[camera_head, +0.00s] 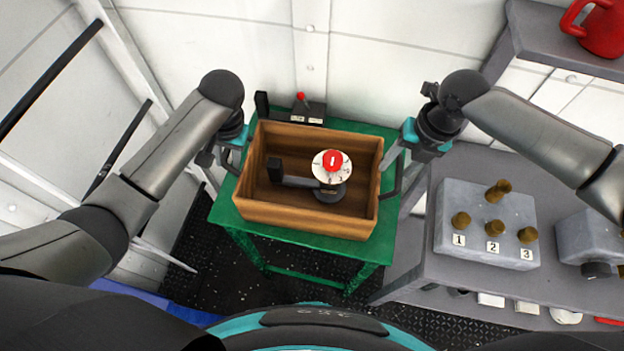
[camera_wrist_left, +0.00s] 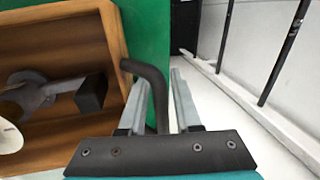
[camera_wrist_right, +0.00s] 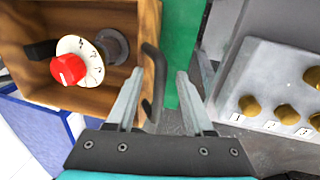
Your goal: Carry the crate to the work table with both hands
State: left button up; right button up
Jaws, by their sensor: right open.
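The wooden crate (camera_head: 308,220) rests on a green table (camera_head: 385,225), with a black handle on each side. Inside it lies a dark part with a white dial and red knob (camera_head: 333,160). My left gripper (camera_head: 233,147) is at the left handle; in the left wrist view that handle (camera_wrist_left: 158,95) passes between the fingers (camera_wrist_left: 160,80), with a gap showing beside the right finger. My right gripper (camera_head: 398,150) is open at the right handle; in the right wrist view that handle (camera_wrist_right: 155,80) lies between the fingers (camera_wrist_right: 160,82), nearer the left one.
A grey table (camera_head: 400,275) at the right carries a grey block (camera_head: 480,205) with several brown knobs, labelled 1 to 3. A red jug (camera_head: 605,30) stands on a shelf at the upper right. A small box with a red lever (camera_head: 310,113) sits behind the crate. White walls stand behind.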

pick_arm(q)
jog(key=shift+f, duration=0.1)
pick_arm(e)
jog(key=shift+f, duration=0.1)
pick_arm(q)
jog(key=shift+c, duration=0.2)
pick_arm(e)
jog(key=shift+c, duration=0.2)
pick_arm(q)
jog(key=c, duration=0.4)
pick_arm(e)
jog(key=c, duration=0.4)
pick_arm(q)
grip_shut()
pick_arm(e)
grip_shut()
pick_arm(q)
jog(key=shift+w, duration=0.1)
pick_arm(e)
jog(key=shift+w, duration=0.1)
